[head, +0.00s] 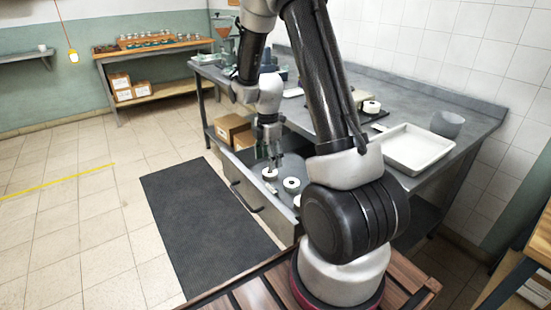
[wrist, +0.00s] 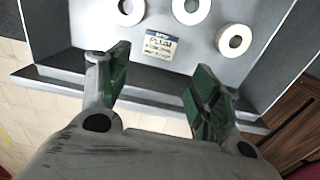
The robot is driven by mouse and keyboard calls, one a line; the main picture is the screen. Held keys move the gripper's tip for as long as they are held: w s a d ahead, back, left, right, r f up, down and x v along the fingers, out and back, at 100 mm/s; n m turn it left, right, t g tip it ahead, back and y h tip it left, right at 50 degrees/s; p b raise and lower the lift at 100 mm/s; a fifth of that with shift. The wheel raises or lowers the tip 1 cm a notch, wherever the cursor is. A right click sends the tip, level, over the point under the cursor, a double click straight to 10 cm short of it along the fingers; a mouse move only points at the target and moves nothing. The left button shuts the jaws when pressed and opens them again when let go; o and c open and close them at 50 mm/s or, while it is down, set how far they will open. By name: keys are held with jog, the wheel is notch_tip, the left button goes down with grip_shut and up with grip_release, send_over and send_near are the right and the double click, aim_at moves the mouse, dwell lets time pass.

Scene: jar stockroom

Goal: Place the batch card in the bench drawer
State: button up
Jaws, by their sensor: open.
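The bench drawer (head: 243,190) is pulled open at the front of the grey bench; its grey floor (wrist: 88,25) fills the upper wrist view. The batch card (wrist: 159,47), a small pale card with a dark top band and the word PLUM, lies flat on the drawer floor near the front wall. My gripper (head: 268,156) is over the drawer. In the wrist view my gripper (wrist: 160,72) is open, its green-padded fingers apart on either side of the card and not touching it. Nothing is held between them.
Several white rolls lie in the drawer, one (wrist: 233,40) right of the card. A white tray (head: 413,148) and a grey cup (head: 447,123) stand on the bench (head: 345,80). Cardboard boxes (head: 232,128) sit beyond the drawer. A dark mat (head: 205,220) covers the floor in front.

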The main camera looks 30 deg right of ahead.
jog(key=s+a+r+m+t, duration=0.1)
jog(key=s+r+m, duration=0.1)
jog(key=r, duration=0.4)
jog(key=s+a+r+m, duration=0.1)
jog(key=s+r+m, duration=0.15)
jog(key=r, duration=0.35)
jog(key=s+a+r+m+t, duration=0.1)
jog(key=s+r+m, duration=0.6)
jog(key=s, duration=0.3)
jog(key=s+a+r+m+t, duration=0.2)
jog(key=s+r+m, duration=0.4)
jog(key=s, duration=0.4)
jog(key=shift+r+m, duration=0.35)
jog(key=shift+r, duration=0.15)
